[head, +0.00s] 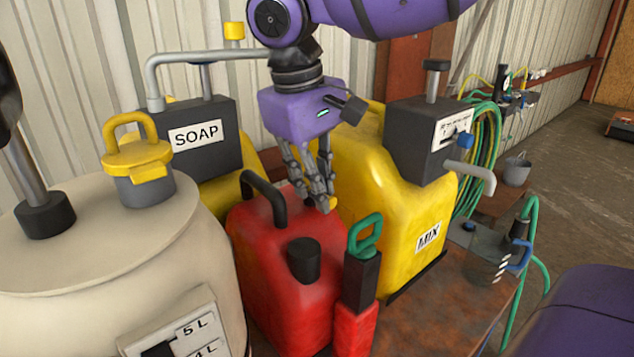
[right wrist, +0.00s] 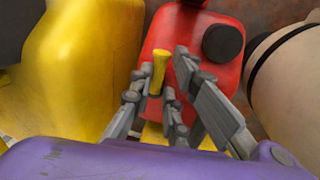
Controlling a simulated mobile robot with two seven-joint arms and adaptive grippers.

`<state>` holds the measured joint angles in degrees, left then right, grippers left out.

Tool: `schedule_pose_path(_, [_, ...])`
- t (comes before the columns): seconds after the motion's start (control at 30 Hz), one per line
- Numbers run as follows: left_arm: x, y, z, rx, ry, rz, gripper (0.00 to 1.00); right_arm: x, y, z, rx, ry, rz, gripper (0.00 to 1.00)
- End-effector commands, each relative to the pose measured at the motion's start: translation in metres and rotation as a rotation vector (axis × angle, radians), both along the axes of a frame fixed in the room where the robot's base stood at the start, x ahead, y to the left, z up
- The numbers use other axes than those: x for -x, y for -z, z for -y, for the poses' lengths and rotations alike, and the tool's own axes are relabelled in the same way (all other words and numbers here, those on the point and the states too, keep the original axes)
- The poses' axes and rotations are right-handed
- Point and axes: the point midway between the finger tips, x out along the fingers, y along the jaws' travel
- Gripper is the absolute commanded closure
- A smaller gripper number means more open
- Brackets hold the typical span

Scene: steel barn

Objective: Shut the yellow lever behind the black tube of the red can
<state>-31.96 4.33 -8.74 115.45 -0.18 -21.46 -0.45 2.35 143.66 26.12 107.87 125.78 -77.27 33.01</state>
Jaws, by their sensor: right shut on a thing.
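The red can (head: 285,290) stands on the bench, with a black arched handle and a short black tube (head: 303,258) on top. The yellow lever (head: 327,204) is a small stub behind and to the right of the tube. My right gripper (head: 322,196) comes down from above and is shut on the lever. The right wrist view shows the yellow lever (right wrist: 158,72) between the grey fingers, with the black tube (right wrist: 222,43) on the red can (right wrist: 160,30) beside it. The fingers hide part of the lever, so its exact angle is unclear. My left gripper is not in view.
A yellow MIX container (head: 400,225) stands close on the right. A SOAP container (head: 190,130) with a grey spout stands behind. A cream tank (head: 110,265) stands on the left. A green-handled black and red piece (head: 362,275) rises at the can's right front.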

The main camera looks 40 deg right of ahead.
Motion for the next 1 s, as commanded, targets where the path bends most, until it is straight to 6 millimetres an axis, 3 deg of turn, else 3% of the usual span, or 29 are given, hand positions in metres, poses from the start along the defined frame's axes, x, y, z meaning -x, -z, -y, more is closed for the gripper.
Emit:
schedule_pose_path(0.13, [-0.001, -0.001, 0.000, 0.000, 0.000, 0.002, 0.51, -0.002, -0.001, 0.003, 0.007, 0.006, 0.006, 1.00])
schedule_pose_path(0.17, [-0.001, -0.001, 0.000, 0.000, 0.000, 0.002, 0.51, -0.002, -0.001, 0.003, 0.007, 0.006, 0.006, 0.82])
schedule_pose_path(0.27, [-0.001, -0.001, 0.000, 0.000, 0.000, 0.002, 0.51, -0.001, -0.001, 0.003, 0.005, 0.006, 0.003, 0.70])
schedule_pose_path(0.67, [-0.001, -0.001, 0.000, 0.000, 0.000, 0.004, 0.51, -0.001, -0.007, 0.000, 0.003, 0.002, 0.002, 0.70])
schedule_pose_path(1.0, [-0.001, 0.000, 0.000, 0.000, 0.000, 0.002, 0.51, -0.001, -0.072, -0.012, 0.003, 0.003, 0.005, 0.70])
